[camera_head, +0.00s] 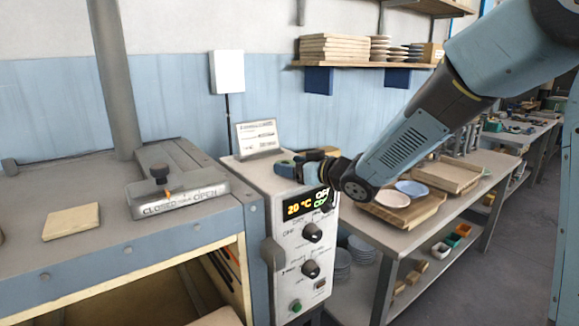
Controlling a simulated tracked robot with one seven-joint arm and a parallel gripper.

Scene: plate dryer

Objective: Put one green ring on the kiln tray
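My gripper (287,169) is at the end of my arm, which reaches in from the upper right. It is by the top of the white control box, in front of a small sign. It is seen small and from the side, so I cannot tell whether its fingers are open or shut, or whether they hold anything. I cannot make out a green ring. I cannot identify the kiln tray for sure; a wooden tray (427,213) with a white plate (417,199) and a blue plate (411,187) stands on the bench right of the box.
The control box (290,262) shows 20 °C and has knobs. Left of it is a blue-sided dryer (120,252) with a damper slider (178,202) and a pale tile (71,221) on top. A second wooden tray (445,176) stands farther back. Small coloured bins (452,240) sit below.

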